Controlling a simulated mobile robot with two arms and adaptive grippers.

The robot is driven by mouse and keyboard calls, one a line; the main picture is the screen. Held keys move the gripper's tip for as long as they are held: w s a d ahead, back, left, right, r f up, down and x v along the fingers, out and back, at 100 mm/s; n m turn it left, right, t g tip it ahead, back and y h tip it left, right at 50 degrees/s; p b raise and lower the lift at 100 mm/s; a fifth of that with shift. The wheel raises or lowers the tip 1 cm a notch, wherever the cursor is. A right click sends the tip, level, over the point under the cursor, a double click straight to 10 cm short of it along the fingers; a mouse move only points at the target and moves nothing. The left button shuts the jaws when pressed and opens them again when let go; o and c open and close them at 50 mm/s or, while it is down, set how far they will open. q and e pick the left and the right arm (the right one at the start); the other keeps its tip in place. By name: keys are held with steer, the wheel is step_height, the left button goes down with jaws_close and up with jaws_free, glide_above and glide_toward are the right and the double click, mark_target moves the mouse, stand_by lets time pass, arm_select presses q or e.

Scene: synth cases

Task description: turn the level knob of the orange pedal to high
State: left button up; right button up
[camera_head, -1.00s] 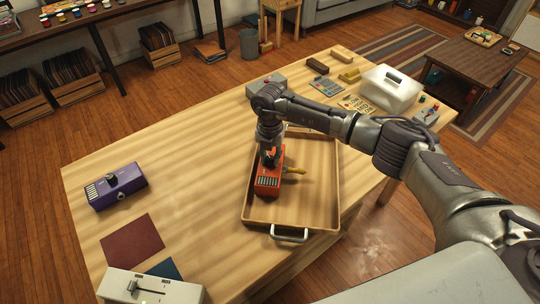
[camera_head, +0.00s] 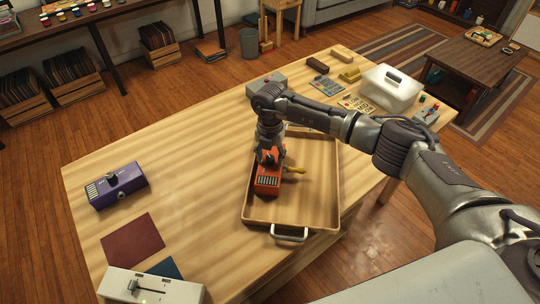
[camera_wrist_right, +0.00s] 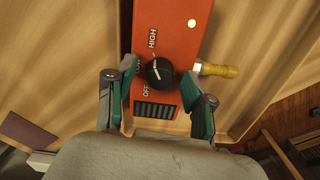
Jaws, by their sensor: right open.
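The orange pedal (camera_head: 268,182) lies in the wooden tray (camera_head: 325,212). In the right wrist view the pedal (camera_wrist_right: 172,22) shows its black level knob (camera_wrist_right: 159,71), with the printed words OFF, LOW and HIGH around its left side. A pale tick lies at the knob's edge by HIGH; where the knob's own pointer stands is hard to tell. My right gripper (camera_head: 269,158) is over the pedal's knob end. Its fingers (camera_wrist_right: 162,106) are open, one on each side of the pedal, with the knob between and slightly beyond them, not gripped. My left gripper is not in view.
A yellow plug (camera_head: 294,170) sticks out of the pedal's right side. The tray has a metal handle (camera_head: 289,235) at its near side. A purple pedal (camera_head: 117,186) and a dark red mat (camera_head: 132,241) lie at left. A white lidded box (camera_head: 392,90) stands at the far right.

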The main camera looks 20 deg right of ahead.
mark_target(270, 157)
steer(key=shift+r, duration=0.1)
step_height(270, 157, up, 12)
stand_by(0.4)
stand_by(0.3)
